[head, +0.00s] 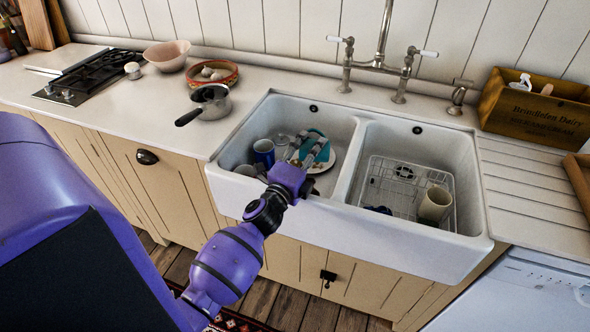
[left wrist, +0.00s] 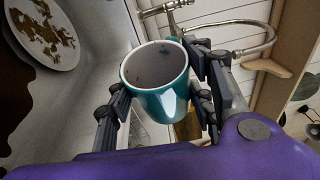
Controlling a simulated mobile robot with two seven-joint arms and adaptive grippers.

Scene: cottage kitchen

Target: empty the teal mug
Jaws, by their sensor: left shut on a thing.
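The teal mug (left wrist: 165,92) is in my left gripper (left wrist: 165,105), with the fingers on either side of it. In the left wrist view its pale inside shows, with a few dark specks on the wall; its bottom is hidden. In the head view the left gripper (head: 308,152) is over the left basin of the sink (head: 345,218), and only part of the teal mug (head: 317,140) shows behind the fingers. The mug's exact tilt is hard to tell. My right gripper is not in view.
The left basin also holds a blue mug (head: 264,152), a clear glass (head: 282,142) and a white plate (head: 324,165), which has brown stains in the left wrist view (left wrist: 45,30). The right basin has a wire rack (head: 390,185) with a cream mug (head: 435,203). A saucepan (head: 212,105) stands left of the sink.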

